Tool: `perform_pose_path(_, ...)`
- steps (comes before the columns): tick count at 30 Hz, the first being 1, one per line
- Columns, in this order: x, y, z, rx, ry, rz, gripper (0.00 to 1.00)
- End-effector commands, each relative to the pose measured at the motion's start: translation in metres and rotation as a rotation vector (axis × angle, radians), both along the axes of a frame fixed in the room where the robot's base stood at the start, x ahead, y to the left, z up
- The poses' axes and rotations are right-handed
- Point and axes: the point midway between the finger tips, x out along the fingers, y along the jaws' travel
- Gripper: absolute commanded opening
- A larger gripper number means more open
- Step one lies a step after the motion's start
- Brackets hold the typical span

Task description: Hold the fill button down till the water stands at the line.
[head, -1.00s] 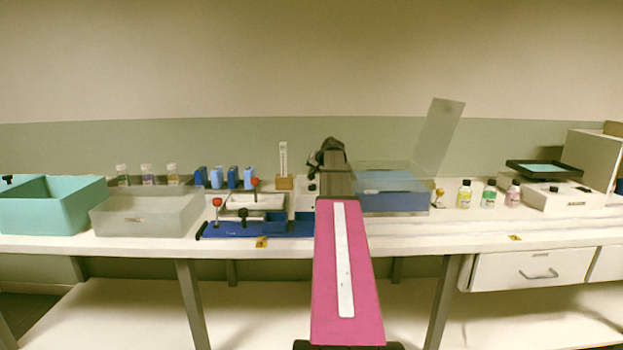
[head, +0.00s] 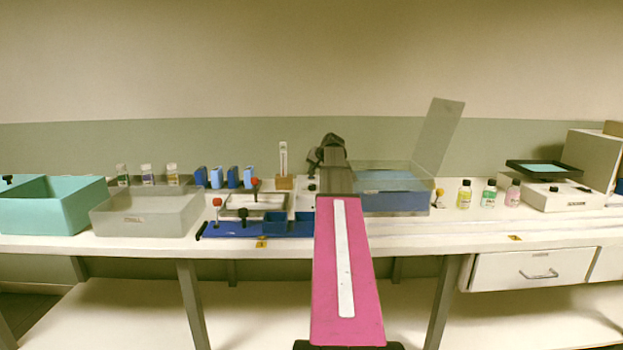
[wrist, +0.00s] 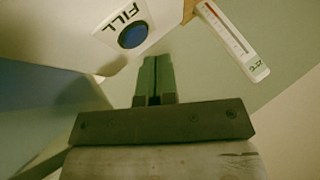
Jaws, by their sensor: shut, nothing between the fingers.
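The fill button (wrist: 132,35) is a round blue disc on a pale housing marked FILL, at the top of the wrist view. My gripper (wrist: 154,62) is shut and empty, its green-grey fingertips just below the button in the picture. A gap shows between tips and button; I cannot tell the depth. In the head view my arm hides the button and fingertips. The water bath (head: 425,176) is a clear-walled box with its lid (head: 439,138) raised. Blue water (head: 395,200) shows inside. I cannot make out the line.
A white thermometer (wrist: 232,40) stands near the housing and also shows in the head view (head: 283,160). Left are a blue rack (head: 235,230), a frosted box (head: 150,217) and a teal bin (head: 50,211). Small bottles (head: 489,196) stand to the right.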

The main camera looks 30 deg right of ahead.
Motion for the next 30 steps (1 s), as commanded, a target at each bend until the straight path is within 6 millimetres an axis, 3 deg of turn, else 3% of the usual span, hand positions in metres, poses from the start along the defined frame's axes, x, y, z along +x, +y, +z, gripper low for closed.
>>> perform_pose_path(19,0.0,0.0,0.047,-0.001,-0.001,0.0,0.0)
perform_pose_path(30,0.0,0.0,0.05,0.0,0.0,0.0,0.0)
